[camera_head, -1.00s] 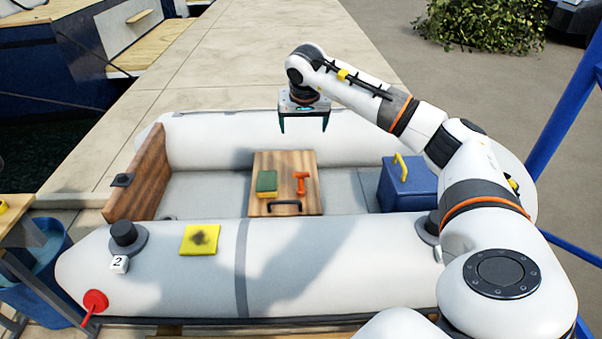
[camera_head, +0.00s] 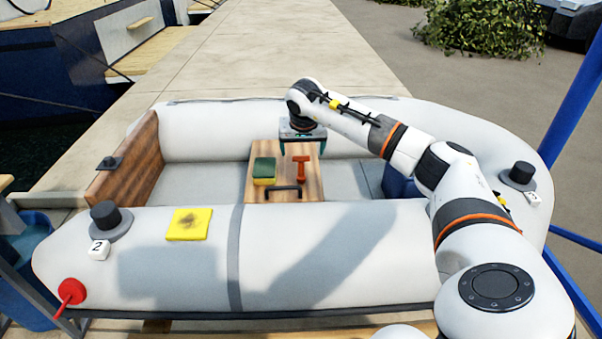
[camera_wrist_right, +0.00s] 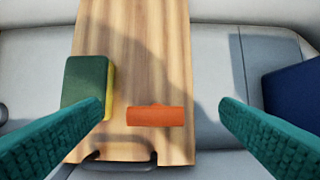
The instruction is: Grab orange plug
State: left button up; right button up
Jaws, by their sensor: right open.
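The orange plug (camera_head: 301,169) stands on the wooden board (camera_head: 262,193) in the dinghy and looks T-shaped in the head view. In the right wrist view the orange plug (camera_wrist_right: 156,115) shows as a short bar seen from above. My right gripper (camera_head: 302,148) is open and empty, above the board. In the wrist view its two green fingers (camera_wrist_right: 163,101) are spread to either side of the plug, apart from it. The exact height above the plug is hard to tell. My left gripper is not in view.
A green and yellow sponge (camera_head: 264,171) lies just left of the plug. A dark handle (camera_head: 285,190) is at the board's near edge. A blue box (camera_head: 398,187) stands right, partly behind my arm. The white dinghy tube (camera_head: 330,255) crosses in front.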

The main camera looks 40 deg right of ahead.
aim_at(301, 156)
jog(key=f, duration=0.2)
jog(key=f+b, duration=0.1)
jog(key=f, duration=0.1)
jog(key=shift+w, duration=0.35)
jog(key=shift+w+d+f, duration=0.2)
jog(key=shift+f, duration=0.3)
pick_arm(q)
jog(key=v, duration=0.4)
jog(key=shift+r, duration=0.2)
pick_arm(e)
jog(key=c, duration=1.1)
